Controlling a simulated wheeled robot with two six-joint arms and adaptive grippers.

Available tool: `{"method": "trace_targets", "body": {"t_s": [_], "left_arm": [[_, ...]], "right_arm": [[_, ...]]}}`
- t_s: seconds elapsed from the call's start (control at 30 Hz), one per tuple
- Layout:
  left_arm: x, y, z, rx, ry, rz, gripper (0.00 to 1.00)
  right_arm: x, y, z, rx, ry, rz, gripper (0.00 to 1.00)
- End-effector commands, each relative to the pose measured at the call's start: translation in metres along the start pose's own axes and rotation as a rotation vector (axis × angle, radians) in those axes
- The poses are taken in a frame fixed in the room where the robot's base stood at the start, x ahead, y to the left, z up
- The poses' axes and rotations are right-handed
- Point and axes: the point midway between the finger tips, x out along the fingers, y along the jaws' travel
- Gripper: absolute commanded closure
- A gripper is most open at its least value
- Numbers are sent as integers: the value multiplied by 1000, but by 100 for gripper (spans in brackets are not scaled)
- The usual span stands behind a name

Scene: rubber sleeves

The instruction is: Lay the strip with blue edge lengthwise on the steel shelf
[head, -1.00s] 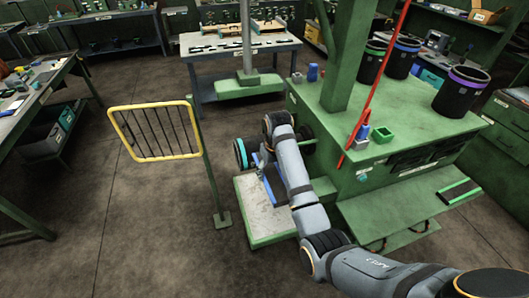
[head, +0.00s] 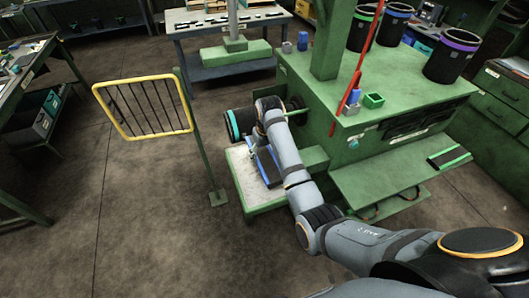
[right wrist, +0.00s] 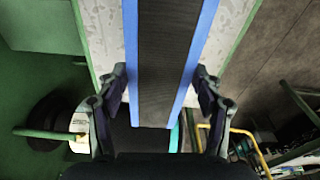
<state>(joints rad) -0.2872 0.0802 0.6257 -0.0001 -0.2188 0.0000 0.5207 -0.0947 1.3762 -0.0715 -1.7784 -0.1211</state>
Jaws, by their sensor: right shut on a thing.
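The strip with blue edge (head: 268,166) is dark with blue long edges. My right gripper (head: 259,148) is shut on it, partly hidden by my arm in the head view. In the right wrist view, the strip (right wrist: 165,60) runs lengthwise away from the gripper (right wrist: 158,92), with a finger at each side. The steel shelf (head: 243,175) has a pale worn top and green rim. It shows under the strip in the right wrist view (right wrist: 107,35), roughly parallel to it. I cannot tell whether the strip touches the shelf. My left gripper is not in view.
A black roll with a teal rim (head: 233,124) sits just behind the shelf. A green-edged strip (head: 449,158) lies on the green ledge at right. A yellow-framed rack (head: 143,107) on a post stands left of the shelf. Open floor lies in front.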

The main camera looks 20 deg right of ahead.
Motion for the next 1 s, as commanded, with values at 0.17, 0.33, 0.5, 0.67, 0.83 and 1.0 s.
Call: {"method": "trace_targets", "body": {"t_s": [0.17, 0.33, 0.5, 0.67, 0.83, 1.0], "left_arm": [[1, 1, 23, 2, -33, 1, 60], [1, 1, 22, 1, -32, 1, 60], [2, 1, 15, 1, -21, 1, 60], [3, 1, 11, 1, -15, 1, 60], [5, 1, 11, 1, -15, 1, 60], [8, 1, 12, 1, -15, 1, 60]], "right_arm": [[0, 0, 0, 0, 1, 0, 65], [0, 0, 0, 0, 1, 0, 65], [2, 0, 0, 1, 0, 0, 65], [8, 0, 1, 3, -1, 0, 65], [17, 0, 2, 7, 0, 0, 65], [27, 0, 3, 12, 0, 1, 65]]}}
